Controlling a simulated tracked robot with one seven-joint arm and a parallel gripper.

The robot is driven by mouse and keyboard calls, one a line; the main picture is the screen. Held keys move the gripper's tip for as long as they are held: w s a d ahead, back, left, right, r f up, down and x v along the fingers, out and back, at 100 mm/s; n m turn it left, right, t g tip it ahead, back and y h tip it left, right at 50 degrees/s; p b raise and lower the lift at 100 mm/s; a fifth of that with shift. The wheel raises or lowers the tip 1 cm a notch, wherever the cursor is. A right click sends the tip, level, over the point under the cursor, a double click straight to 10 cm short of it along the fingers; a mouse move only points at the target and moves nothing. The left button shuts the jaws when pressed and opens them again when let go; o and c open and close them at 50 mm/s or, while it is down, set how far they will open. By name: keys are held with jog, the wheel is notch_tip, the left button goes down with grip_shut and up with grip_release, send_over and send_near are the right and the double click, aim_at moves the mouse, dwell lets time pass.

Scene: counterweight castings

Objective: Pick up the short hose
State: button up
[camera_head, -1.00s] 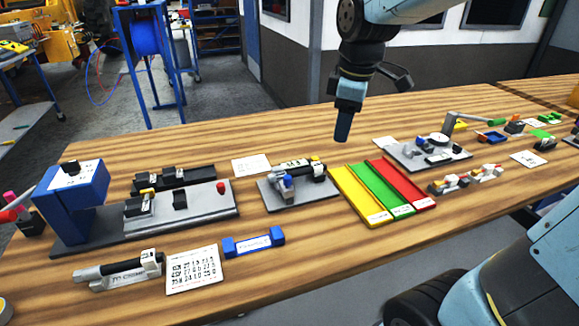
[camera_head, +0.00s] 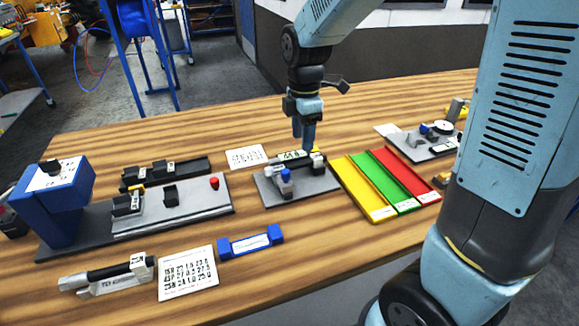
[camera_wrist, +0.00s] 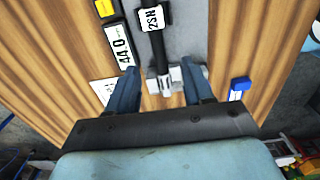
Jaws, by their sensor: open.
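A short black hose-like piece with a white "2SN" tag (camera_wrist: 152,18) lies over a grey plate (camera_wrist: 188,30) in the wrist view. A pale metal fitting (camera_wrist: 163,82) shows near its end. In the head view the piece (camera_head: 298,168) sits on the grey plate (camera_head: 272,196) at mid-table. My gripper (camera_head: 303,142) points down just over the back of this plate. It is open; in the wrist view its fingers (camera_wrist: 159,75) stand on either side of the fitting, with nothing visibly held. Contact with the plate cannot be told.
A similar tagged black piece (camera_head: 118,275) lies front left, beside a printed card (camera_head: 188,274) and a blue block (camera_head: 250,243). A blue-headed bench fixture (camera_head: 55,200) stands left. Yellow, green and red trays (camera_head: 362,190) lie right of the plate. My arm covers the right side.

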aim_at(301, 161)
jog(key=shift+w+a+f, duration=0.1)
jog(key=shift+f, duration=1.9)
jog(key=shift+w+a+f, duration=0.1)
jog(key=shift+f, duration=1.9)
jog(key=shift+c, duration=0.3)
grip_shut()
